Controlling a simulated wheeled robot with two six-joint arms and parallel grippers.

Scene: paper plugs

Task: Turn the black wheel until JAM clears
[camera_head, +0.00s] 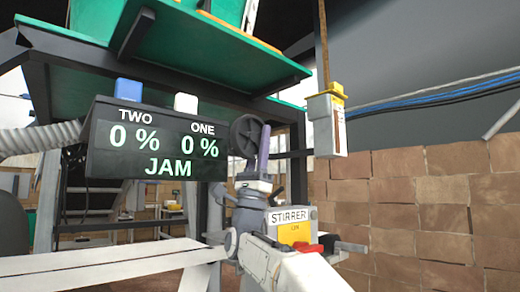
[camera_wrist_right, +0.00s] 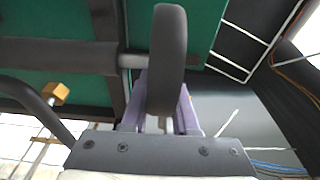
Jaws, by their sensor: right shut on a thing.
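The black wheel (camera_head: 245,136) stands upright to the right of the display, in front of the dark frame. Its rim (camera_wrist_right: 167,50) comes toward the camera in the right wrist view. My right gripper (camera_head: 264,148) has purple fingers and is shut on the wheel's rim at its right side. In the right wrist view the fingers (camera_wrist_right: 161,105) lie on either side of the rim. The display (camera_head: 156,143) reads TWO 0 %, ONE 0 % and JAM in lit letters. My left gripper is not in view.
A blue button (camera_head: 129,90) and a white button (camera_head: 186,103) sit on top of the display. A box labelled STIRRER (camera_head: 289,220) stands low behind my right arm. A yellow and white box (camera_head: 327,122) hangs at right. A brick wall (camera_head: 430,205) is behind.

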